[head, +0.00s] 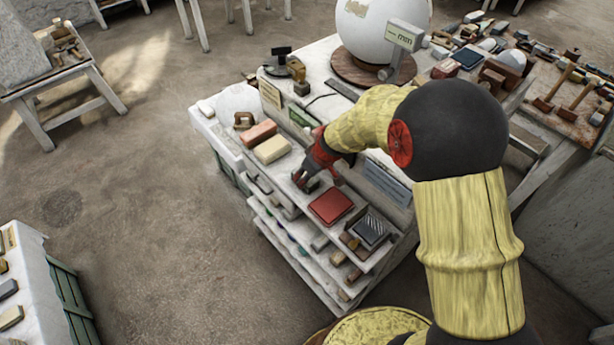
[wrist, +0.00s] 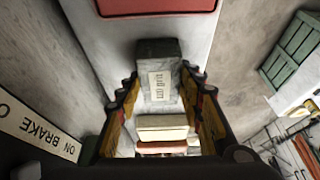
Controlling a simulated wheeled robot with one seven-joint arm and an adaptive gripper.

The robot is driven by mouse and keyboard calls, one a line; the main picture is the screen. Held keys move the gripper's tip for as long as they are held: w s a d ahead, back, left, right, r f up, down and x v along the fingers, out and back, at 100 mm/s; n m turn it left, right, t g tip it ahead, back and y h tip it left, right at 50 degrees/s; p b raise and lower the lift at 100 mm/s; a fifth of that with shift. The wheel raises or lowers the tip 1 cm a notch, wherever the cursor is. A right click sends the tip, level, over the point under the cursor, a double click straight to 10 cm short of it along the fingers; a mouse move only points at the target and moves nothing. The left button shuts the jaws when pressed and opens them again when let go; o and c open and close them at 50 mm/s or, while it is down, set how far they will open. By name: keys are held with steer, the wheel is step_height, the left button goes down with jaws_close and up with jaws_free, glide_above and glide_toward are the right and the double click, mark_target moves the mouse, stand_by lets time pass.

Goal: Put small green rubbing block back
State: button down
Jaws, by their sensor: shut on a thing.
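My gripper (head: 308,180) is over the top shelf of the white stand (head: 290,205), between a cream block (head: 272,150) and a red pad (head: 331,207). In the wrist view its fingers (wrist: 158,90) are closed on the sides of a dark grey-green block (wrist: 157,50) with a pale lettered label, the small green rubbing block. In the head view the gripper mostly hides this block. I cannot tell whether the block touches the shelf.
An orange-brown block (head: 258,133) lies beyond the cream one. A dark ridged pad (head: 370,229) lies past the red pad. Lower shelves hold several small blocks. A white sphere (head: 375,25) stands on a round wooden base behind. Tools cover the bench (head: 550,85) at right.

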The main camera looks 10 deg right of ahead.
steer(key=shift+f, duration=0.1)
steer(key=c, duration=1.3)
jaws_free()
steer(key=shift+o, duration=0.7)
